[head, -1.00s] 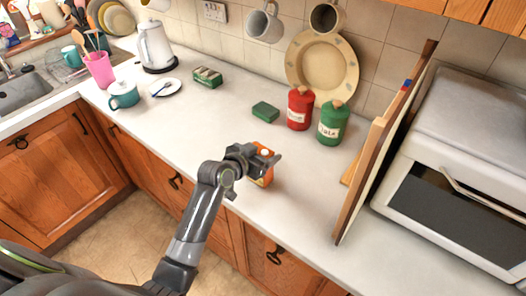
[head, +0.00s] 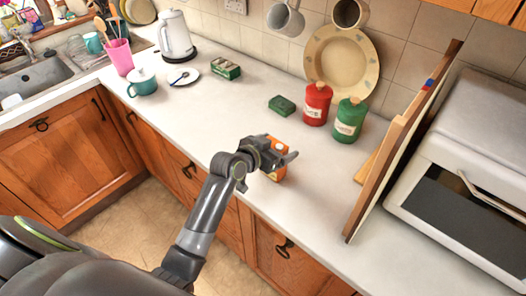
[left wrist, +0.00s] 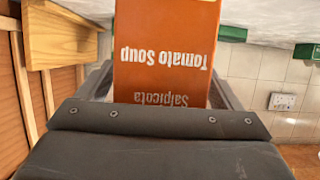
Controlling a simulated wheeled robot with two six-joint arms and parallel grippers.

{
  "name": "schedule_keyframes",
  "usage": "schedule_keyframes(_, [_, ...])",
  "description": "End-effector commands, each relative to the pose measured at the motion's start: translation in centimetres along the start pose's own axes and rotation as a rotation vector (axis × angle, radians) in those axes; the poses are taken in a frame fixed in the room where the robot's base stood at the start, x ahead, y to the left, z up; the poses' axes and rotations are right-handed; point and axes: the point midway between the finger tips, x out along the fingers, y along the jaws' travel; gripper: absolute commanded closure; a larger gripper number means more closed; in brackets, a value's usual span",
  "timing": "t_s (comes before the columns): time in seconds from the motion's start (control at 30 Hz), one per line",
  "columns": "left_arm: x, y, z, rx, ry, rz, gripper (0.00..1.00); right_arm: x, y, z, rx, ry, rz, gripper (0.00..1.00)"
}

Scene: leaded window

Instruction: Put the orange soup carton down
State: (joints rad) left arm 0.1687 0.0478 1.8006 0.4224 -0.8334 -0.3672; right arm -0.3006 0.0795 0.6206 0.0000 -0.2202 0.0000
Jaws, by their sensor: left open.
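The orange soup carton (head: 281,174) is on the white counter near its front edge, partly hidden by my left gripper (head: 283,158). In the left wrist view the carton (left wrist: 165,50) fills the middle, its "Tomato Soup" lettering upside down in the picture. The fingers of my left gripper show on either side of the carton, open around it. Whether a finger still touches it I cannot tell. My right gripper is not in view.
A green block (head: 282,105), a red canister (head: 317,104) and a green canister (head: 349,120) stand behind the carton. Boards (head: 400,140) lean to the right, beside a white oven (head: 465,165). The counter (head: 225,110) left of the carton is clear.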

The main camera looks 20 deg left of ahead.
Motion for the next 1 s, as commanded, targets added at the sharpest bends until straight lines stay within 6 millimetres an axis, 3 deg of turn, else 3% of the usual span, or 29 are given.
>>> schedule_keyframes(0.6, [-9.5, -0.1, 0.2, 0.003, -0.002, -0.001, 0.13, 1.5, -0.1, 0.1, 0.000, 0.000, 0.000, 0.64])
schedule_keyframes(0.8, [-11.1, 0.0, 0.1, 0.001, -0.002, 0.001, 0.13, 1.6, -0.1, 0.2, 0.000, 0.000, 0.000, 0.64])
schedule_keyframes(1.0, [-11.4, 0.0, 0.1, 0.001, -0.002, 0.001, 0.13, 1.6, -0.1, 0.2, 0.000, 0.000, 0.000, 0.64])
